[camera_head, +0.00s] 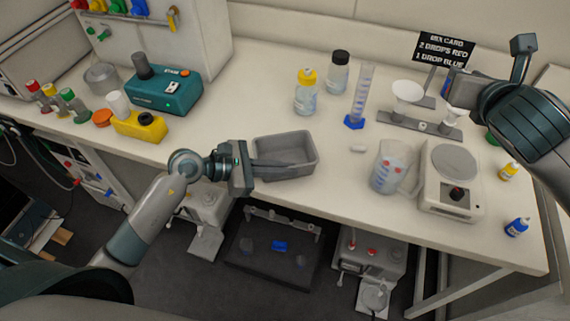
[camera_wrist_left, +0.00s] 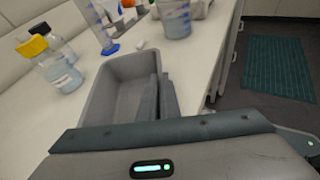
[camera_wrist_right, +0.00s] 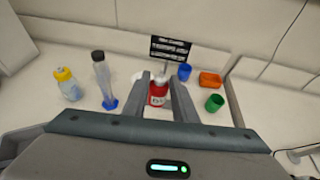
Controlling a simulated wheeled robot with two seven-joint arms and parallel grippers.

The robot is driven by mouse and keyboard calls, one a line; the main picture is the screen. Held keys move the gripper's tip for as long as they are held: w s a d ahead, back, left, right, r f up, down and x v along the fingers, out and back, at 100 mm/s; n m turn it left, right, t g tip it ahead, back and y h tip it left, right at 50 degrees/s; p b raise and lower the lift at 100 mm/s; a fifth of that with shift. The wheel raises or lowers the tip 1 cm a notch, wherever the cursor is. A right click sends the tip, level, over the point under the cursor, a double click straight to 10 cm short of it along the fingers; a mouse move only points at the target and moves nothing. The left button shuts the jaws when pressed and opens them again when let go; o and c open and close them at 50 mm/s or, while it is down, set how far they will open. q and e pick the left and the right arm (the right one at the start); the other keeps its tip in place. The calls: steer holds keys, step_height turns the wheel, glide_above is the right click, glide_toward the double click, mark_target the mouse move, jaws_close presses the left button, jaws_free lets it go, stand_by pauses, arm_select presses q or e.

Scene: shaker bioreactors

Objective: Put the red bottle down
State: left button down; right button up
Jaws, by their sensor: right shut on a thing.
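The red bottle (camera_wrist_right: 158,93) with a white label and pale cap is between the two fingers of my right gripper (camera_wrist_right: 162,85) in the right wrist view. The gripper is shut on it. I cannot tell whether its base touches the table. In the head view my right gripper (camera_head: 462,90) is at the right rear of the table by the white funnels, and the bottle cannot be made out there.
A sign card (camera_head: 446,46) stands behind the right gripper. A funnel stand (camera_head: 398,122), measuring cylinder (camera_head: 360,95), beaker (camera_head: 392,165) and scale (camera_head: 452,175) are near it.

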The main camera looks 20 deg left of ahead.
steer(key=w+a+r+n+g+y, duration=0.1)
steer(key=w+a+r+n+y, duration=0.2)
steer(key=a, duration=0.4)
steer(key=w+a+r+n+y, duration=0.1)
steer(key=w+a+y, duration=0.1)
steer(key=w+a, duration=0.35)
steer(key=s+a+n+g+y, duration=0.2)
steer(key=a+n+g+y, duration=0.3)
steer(key=a, duration=0.9)
steer(key=s+a+f+n+g+y, duration=0.3)
steer(key=s+a+f+n+g, duration=0.35)
steer(key=a+f, duration=0.25)
steer(key=s+d+f+n+g, duration=0.1)
steer(key=s+f+n+g, duration=0.2)
steer(key=f, duration=0.2)
steer(key=s+d+f+n+g+h, duration=0.1)
steer(key=s+d+f+n+g, duration=0.1)
steer(key=f+n+g, duration=0.1)
step_height(320, 180, down, 2)
steer(key=shift+s+f+n+g, duration=0.2)
steer(key=shift+s+n+g, duration=0.15)
steer(key=shift+s+n, duration=0.1)
